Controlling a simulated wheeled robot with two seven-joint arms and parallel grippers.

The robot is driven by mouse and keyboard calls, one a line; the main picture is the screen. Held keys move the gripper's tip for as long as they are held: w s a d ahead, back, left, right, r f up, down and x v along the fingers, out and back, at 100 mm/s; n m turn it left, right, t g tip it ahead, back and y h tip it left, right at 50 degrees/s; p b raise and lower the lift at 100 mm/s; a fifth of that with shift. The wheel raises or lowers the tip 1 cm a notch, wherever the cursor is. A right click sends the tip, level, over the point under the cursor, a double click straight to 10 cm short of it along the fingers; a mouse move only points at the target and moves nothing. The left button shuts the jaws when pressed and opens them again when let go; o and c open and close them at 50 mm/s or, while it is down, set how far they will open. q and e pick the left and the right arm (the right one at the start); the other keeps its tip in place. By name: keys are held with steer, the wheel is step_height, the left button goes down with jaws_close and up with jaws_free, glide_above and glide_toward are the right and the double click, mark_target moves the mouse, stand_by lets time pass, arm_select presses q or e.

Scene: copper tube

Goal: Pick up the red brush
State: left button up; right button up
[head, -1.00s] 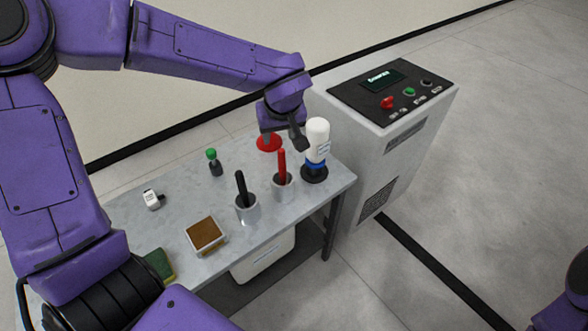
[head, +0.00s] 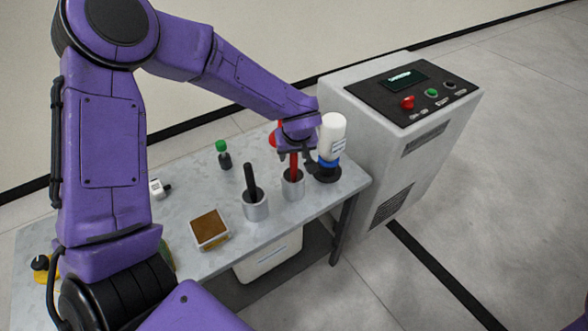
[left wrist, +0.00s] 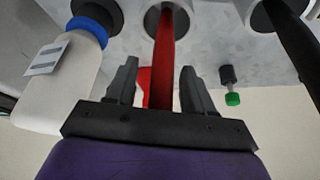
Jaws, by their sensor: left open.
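The red brush (head: 294,166) stands upright in a metal cup (head: 292,187) on the table. My left gripper (head: 296,158) is at the upper part of the brush, coming from behind it. In the left wrist view the red brush (left wrist: 167,60) runs between the two open fingers of my left gripper (left wrist: 158,88), with a gap on each side. Another red thing shows behind the brush, partly hidden by the gripper. My right gripper is not in view.
A white bottle (head: 332,137) in a dark stand is close to the right of my left gripper. A black-handled brush (head: 250,179) stands in another cup to the left. A tray with brown content (head: 209,229) and a green-capped bottle (head: 223,155) are farther left. A control cabinet (head: 385,140) stands right.

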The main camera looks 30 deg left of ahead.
arm_select(q)
jaws_close()
step_height(320, 180, up, 10)
steer(key=shift+p, duration=0.45)
steer(key=shift+f, duration=0.1)
